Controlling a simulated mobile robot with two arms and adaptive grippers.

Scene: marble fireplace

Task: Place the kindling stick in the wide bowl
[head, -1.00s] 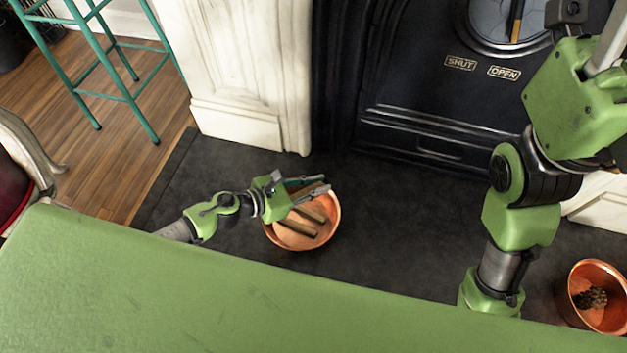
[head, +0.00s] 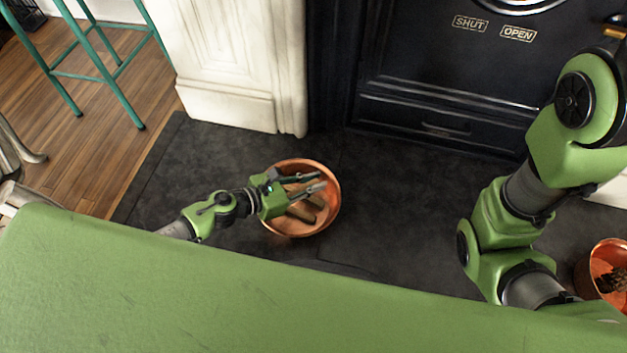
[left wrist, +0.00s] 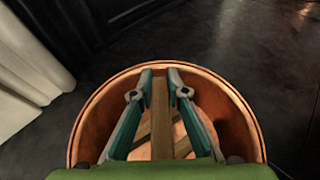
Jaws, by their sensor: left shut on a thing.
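The wide copper bowl (head: 331,208) stands on the dark hearth, and its rim and inner wall also show in the left wrist view (left wrist: 228,112). My left gripper (head: 322,181) is over the bowl. In the left wrist view its fingers (left wrist: 160,80) are shut on a kindling stick (left wrist: 160,122), which lies lengthwise between them, over the bowl's inside. Other sticks (head: 300,214) lie in the bowl below, partly hidden by the gripper. Whether the held stick touches the bowl or those sticks, I cannot tell. My right arm is at the right, with its gripper out of the picture.
A second copper bowl (head: 603,262) with a dark pine cone (head: 612,281) stands at the right edge. The black stove front (head: 440,85) and white marble pillar (head: 238,70) are behind. A green stool (head: 100,60) stands at the left. The hearth (head: 400,200) right of the wide bowl is clear.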

